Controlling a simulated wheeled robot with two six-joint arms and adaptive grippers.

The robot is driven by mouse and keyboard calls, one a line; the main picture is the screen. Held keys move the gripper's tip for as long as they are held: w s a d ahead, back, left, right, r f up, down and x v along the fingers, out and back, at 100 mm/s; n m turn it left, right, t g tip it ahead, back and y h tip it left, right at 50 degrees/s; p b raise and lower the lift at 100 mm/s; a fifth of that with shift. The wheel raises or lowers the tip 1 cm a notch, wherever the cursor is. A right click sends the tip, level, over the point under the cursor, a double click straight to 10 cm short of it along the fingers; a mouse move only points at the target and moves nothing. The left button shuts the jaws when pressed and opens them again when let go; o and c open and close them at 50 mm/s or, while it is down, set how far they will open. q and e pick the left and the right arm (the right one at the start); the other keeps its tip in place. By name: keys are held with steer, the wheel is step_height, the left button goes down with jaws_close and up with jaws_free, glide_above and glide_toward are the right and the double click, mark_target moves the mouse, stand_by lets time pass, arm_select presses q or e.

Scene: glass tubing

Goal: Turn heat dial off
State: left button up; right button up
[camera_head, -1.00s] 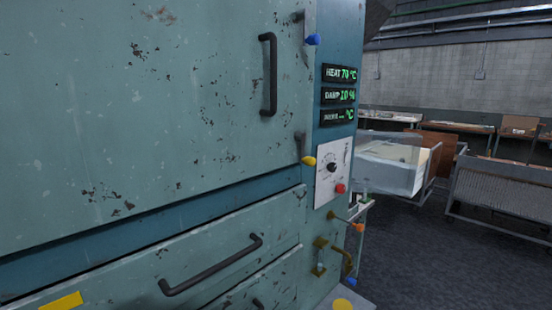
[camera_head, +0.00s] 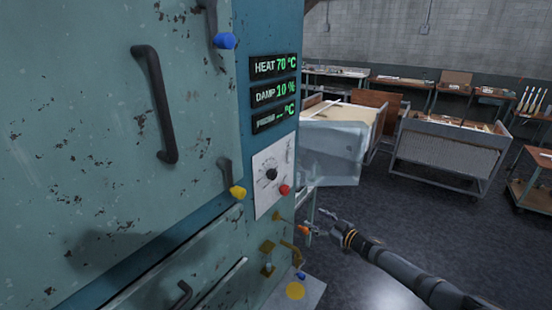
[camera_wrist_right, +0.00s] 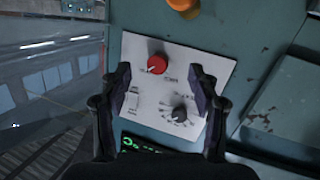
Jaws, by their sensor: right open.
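The heat dial is a black knob (camera_head: 271,174) on a white panel (camera_head: 264,199) on the narrow side of the teal cabinet. The panel has scale marks around the dial. A red knob (camera_head: 284,190) sits beside it. My right gripper (camera_head: 318,222) is in front of the panel, to its lower right, open and apart from it. In the right wrist view the picture is turned over: the black dial (camera_wrist_right: 180,113) lies between the open fingers (camera_wrist_right: 160,88), nearer one finger, and the red knob (camera_wrist_right: 157,64) is above it. My left gripper is out of view.
Displays above the panel (camera_head: 275,65) read HEAT 70 °C and DAMP 10 %. A yellow-tipped handle (camera_head: 237,192) sticks out left of the panel, and a brass valve (camera_head: 268,247) sits below. A glassy bin (camera_head: 332,150) stands behind.

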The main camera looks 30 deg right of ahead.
mark_target(275, 175)
steer(key=w+a+r+n+y+p, duration=0.1)
steer(key=a+r+n+y, duration=0.15)
steer(key=r, duration=0.55)
steer(key=w+a+r+n+y+p, duration=0.1)
steer(key=w+a+r+y, duration=0.2)
steer(key=r, duration=0.5)
steer(key=shift+h, duration=0.25)
steer(key=b+x, duration=0.1)
steer(key=b, duration=0.1)
steer(key=b+x, duration=0.2)
steer(key=b, duration=0.1)
steer(key=b+x, duration=0.1)
steer(key=b, duration=0.2)
steer(key=shift+w+a+r, duration=0.25)
steer(key=shift+a+r, duration=0.15)
steer(key=shift+a, duration=0.1)
steer(key=x, duration=0.2)
steer(key=p+x, duration=0.1)
steer(key=x, duration=0.1)
steer(key=shift+f, duration=0.2)
steer(key=shift+w+a+f, duration=0.1)
steer(key=shift+w+a, duration=0.05)
steer(key=shift+w, duration=0.1)
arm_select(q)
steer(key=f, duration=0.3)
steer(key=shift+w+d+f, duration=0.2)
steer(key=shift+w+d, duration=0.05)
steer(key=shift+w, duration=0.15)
arm_select(e)
steer(key=c, duration=1.2)
